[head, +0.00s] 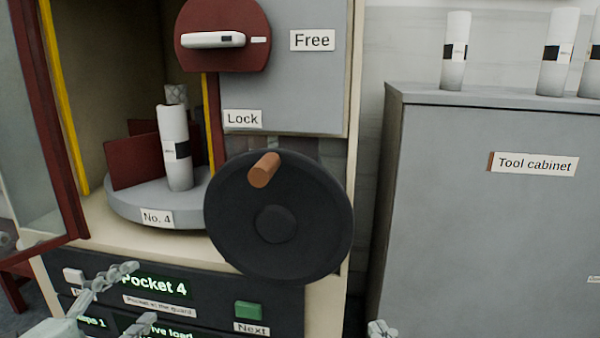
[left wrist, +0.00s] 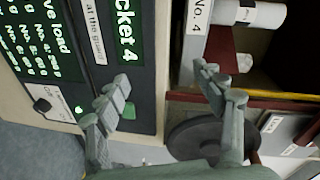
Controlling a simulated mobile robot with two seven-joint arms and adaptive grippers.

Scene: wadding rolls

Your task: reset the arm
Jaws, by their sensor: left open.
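My left gripper (head: 142,295) is open and empty in front of the dark control panel (head: 213,290). In the left wrist view its two fingers (left wrist: 163,80) stand apart with nothing between them. A small grey tip of my right gripper (head: 381,328) shows at the bottom edge; its jaws cannot be made out. A white roll with a black band (head: 174,150) stands on the grey turntable (head: 190,212) labelled No. 4, beside dark red dividers (head: 137,162). The roll also shows in the left wrist view (left wrist: 266,16).
A black handwheel (head: 312,225) with an orange knob (head: 264,169) stands out right of the turntable. A white lever (head: 213,40) sits above, between Free and Lock labels. The glass door (head: 35,120) is open at left. A tool cabinet (head: 480,230) bears several rolls.

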